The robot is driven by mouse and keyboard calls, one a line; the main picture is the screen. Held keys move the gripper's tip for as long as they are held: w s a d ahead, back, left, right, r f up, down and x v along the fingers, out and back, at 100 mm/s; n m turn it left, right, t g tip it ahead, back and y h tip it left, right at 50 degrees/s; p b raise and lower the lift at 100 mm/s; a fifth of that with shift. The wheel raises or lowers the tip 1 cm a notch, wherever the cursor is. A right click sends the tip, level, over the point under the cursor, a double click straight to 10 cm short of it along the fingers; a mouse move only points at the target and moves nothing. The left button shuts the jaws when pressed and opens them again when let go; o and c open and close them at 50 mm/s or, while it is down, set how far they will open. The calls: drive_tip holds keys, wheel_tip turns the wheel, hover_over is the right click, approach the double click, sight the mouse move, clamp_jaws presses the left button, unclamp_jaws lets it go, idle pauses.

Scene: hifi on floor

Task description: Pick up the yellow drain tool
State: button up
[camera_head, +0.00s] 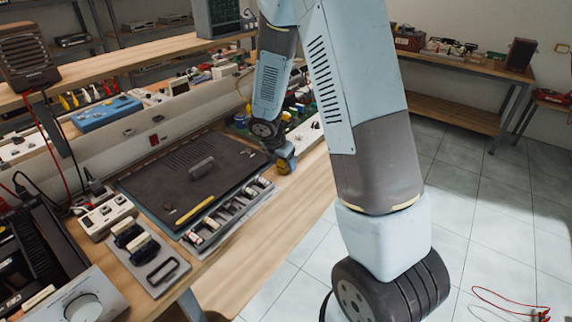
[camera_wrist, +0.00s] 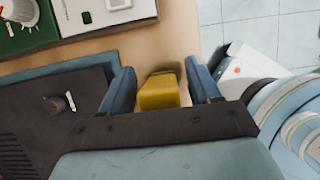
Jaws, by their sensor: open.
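A yellow, blocky object (camera_wrist: 158,92) stands on the wooden bench between the two blue fingers of my gripper (camera_wrist: 158,72) in the wrist view. The fingers are open, with a gap visible on either side of it. In the head view, my gripper (camera_head: 284,158) is low at the bench's right edge, beside the dark mat, and partly hides this yellow object. A thin yellow stick (camera_head: 195,211) lies on the front of the dark mat. I cannot tell for sure which is the drain tool; the blocky one is at my fingers.
The dark mat (camera_head: 150,192) with a grey handle lies left of my gripper. A tray with slots (camera_head: 228,213) stands along its front edge. A green and white instrument (camera_wrist: 110,12) is just beyond the fingers. Tiled floor lies to the right.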

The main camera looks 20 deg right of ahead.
drive_tip(key=c, duration=1)
